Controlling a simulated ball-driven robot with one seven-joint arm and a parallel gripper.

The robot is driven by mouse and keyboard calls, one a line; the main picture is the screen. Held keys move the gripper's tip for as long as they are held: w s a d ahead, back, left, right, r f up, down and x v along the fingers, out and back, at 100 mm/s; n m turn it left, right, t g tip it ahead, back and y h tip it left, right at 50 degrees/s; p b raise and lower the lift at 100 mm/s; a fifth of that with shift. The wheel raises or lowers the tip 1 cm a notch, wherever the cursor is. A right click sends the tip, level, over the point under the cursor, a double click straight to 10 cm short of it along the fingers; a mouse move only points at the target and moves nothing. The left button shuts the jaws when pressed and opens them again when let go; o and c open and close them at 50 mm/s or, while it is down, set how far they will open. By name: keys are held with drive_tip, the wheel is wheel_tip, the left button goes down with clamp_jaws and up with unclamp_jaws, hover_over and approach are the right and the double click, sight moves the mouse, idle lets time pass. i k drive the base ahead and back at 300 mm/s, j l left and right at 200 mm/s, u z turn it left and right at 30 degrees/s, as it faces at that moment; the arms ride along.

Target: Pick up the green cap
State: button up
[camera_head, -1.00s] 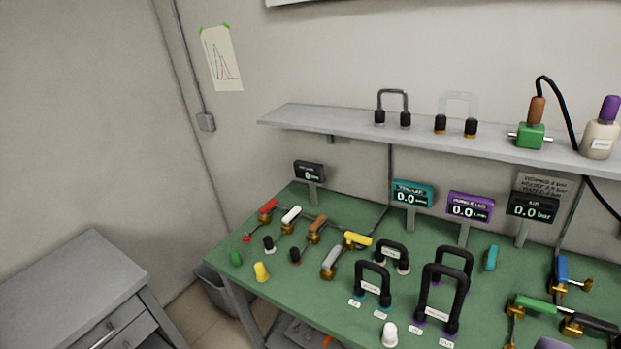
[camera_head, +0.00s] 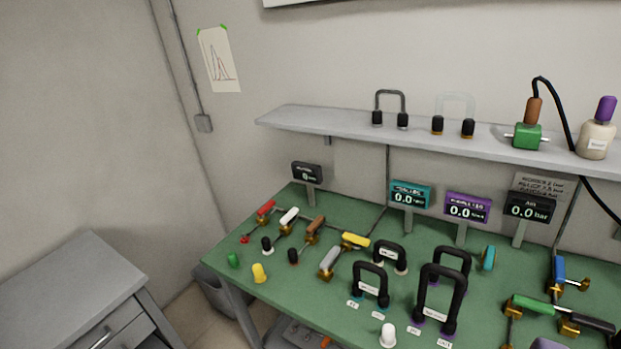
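The green cap (camera_head: 233,260) stands at the left front edge of the green-topped bench (camera_head: 300,271). A yellow cap (camera_head: 259,273) stands just to its right. My gripper does not show in this view, so its state and its distance from the cap are hidden.
Valves with coloured handles, black caps and black U-shaped tubes (camera_head: 370,284) crowd the bench. A white cap (camera_head: 388,335) stands near the front. A grey shelf (camera_head: 330,127) hangs above the bench. A grey drawer cabinet (camera_head: 75,285) stands at left, with a bin (camera_head: 212,290) between.

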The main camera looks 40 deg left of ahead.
sight(233, 259)
drive_tip(key=u, duration=1.45)
drive_tip(key=i+j+z, duration=0.2)
drive_tip(key=i, duration=0.4)
drive_tip(key=i+j+z, duration=0.2)
drive_tip(key=i, duration=0.35)
drive_tip(key=i+j+z, duration=0.2)
drive_tip(key=i, duration=0.35)
drive_tip(key=i+j+z, duration=0.2)
drive_tip(key=i+j, duration=0.25)
drive_tip(key=i, duration=0.1)
